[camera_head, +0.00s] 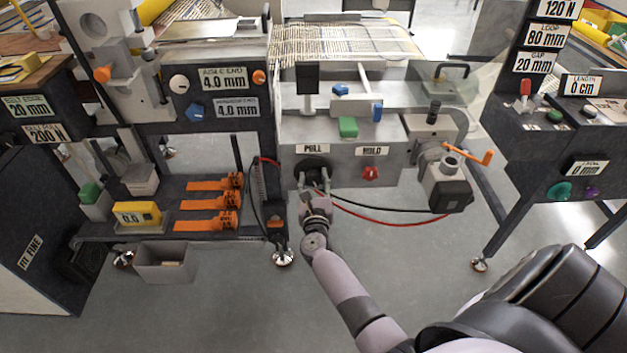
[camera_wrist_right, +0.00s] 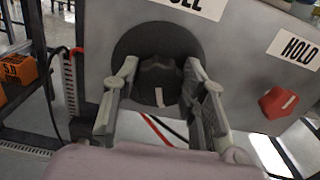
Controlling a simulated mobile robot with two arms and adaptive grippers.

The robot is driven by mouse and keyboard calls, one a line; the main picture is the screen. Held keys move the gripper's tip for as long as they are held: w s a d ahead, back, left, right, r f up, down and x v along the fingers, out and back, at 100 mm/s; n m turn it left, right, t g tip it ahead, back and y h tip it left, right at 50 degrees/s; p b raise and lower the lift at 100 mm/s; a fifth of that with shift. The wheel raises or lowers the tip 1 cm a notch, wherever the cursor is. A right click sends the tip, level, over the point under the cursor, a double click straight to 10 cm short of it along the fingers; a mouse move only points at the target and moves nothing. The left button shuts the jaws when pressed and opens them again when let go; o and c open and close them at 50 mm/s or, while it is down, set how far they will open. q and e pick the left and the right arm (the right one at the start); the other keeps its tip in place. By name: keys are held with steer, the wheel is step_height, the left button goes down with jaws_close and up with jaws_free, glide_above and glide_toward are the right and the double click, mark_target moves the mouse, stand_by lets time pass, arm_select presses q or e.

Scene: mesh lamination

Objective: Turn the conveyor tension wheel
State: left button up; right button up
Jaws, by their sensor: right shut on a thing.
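A round black wheel (camera_wrist_right: 152,52) with a raised grip and a short white mark sits under the PULL label on a grey machine panel. It also shows in the head view (camera_head: 309,163), partly covered by my gripper. My right gripper (camera_wrist_right: 160,80) has one finger on each side of the raised grip and is shut on it; it also shows in the head view (camera_head: 315,182). The white mark points roughly downward in the wrist view. No wheel with a tension label can be made out. My left gripper is not in view.
A red knob (camera_head: 370,174) under the HOLD label (camera_head: 371,151) sits right of the wheel. Black and red cables (camera_head: 395,221) hang below the panel. An orange-handled crank (camera_head: 468,154) sticks out further right.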

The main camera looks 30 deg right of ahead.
steer(key=shift+n, duration=0.3)
steer(key=shift+c, duration=0.3)
steer(key=n, duration=0.4)
steer(key=shift+w+a+p, duration=0.1)
steer(key=shift+a+p, duration=0.05)
steer(key=shift+p, duration=0.25)
steer(key=n, duration=0.3)
steer(key=shift+a+f+n+p, duration=0.1)
steer(key=shift+n+p, duration=0.2)
steer(key=shift+p, duration=0.05)
steer(key=n, duration=0.3)
steer(key=shift+n+p, duration=0.4)
steer(key=n, duration=0.1)
steer(key=n+p, duration=0.1)
steer(key=n, duration=0.1)
steer(key=shift+w+a+f+n, duration=0.1)
steer(key=shift+f+n, duration=0.1)
steer(key=shift+n, duration=0.1)
steer(key=n+p, duration=0.1)
steer(key=n, duration=0.5)
steer(key=shift+f, duration=0.2)
steer(key=n+p, duration=0.1)
steer(key=n, duration=0.5)
steer(key=shift+f, duration=0.2)
steer(key=shift+p, duration=0.3)
